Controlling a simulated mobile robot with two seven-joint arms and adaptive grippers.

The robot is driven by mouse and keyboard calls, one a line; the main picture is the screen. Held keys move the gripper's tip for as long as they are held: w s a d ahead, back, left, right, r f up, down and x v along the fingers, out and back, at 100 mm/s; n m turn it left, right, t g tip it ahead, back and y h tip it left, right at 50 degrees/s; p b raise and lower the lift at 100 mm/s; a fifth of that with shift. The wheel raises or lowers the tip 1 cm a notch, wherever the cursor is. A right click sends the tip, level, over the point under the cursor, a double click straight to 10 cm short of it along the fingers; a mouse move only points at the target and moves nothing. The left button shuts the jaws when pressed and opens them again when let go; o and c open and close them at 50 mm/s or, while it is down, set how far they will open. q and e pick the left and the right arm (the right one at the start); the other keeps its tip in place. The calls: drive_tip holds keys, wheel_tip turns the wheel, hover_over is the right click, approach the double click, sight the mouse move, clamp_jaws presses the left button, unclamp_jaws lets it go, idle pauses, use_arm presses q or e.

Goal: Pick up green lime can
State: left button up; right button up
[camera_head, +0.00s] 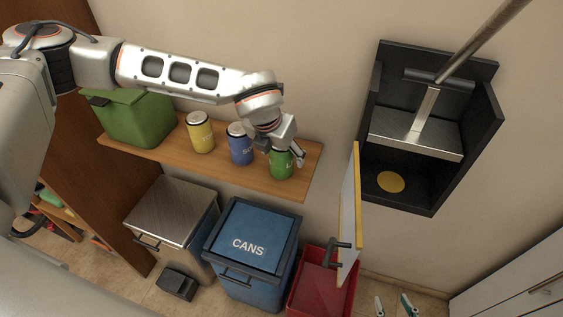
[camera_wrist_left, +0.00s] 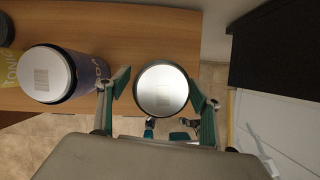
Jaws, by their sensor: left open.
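The green lime can (camera_head: 281,165) stands upright near the right end of the wooden shelf (camera_head: 170,160). In the left wrist view its silver lid (camera_wrist_left: 162,89) lies between the two fingers of my left gripper (camera_wrist_left: 160,100). My left gripper, also in the head view (camera_head: 282,152), is open and over the can, one finger on each side. I cannot tell whether either finger touches the can. The gripper hides the can's top in the head view. My right gripper is not in view.
A blue can (camera_head: 240,146) stands close to the left of the green can, and a yellow can (camera_head: 200,133) is further left. A green bin (camera_head: 135,118) sits at the shelf's left end. Below are a blue CANS bin (camera_head: 250,240) and a red bin (camera_head: 318,290). A yellow-edged panel (camera_head: 350,215) stands to the right.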

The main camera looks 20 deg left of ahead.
use_arm(q)
drive_tip(key=c, duration=0.9)
drive_tip(key=shift+c, duration=0.2)
drive_tip(key=shift+r, duration=0.1)
